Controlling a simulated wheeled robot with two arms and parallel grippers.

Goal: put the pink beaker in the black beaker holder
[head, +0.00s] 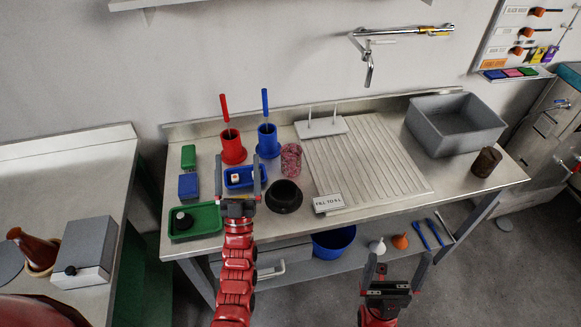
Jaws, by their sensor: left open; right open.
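The pink beaker (291,160), mottled pink and see-through, stands upright on the steel worktop, right of the blue cylinder. The black beaker holder (284,196) is a low round black ring on the worktop in front of the pink beaker and apart from it. My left gripper (237,180) is open and empty, with its fingers spread over the small blue tray, left of the black holder. My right gripper (397,270) is open and empty in front of the worktop's front edge, low and to the right. Both the beaker and the holder are in clear view.
Red (233,149) and blue (268,142) cylinders with rods stand behind. A green tray (207,232) and blue tray (232,176) lie left. A label stand (329,203), ribbed drainboard (385,180), brown beaker (486,162) and grey basin (455,138) lie right.

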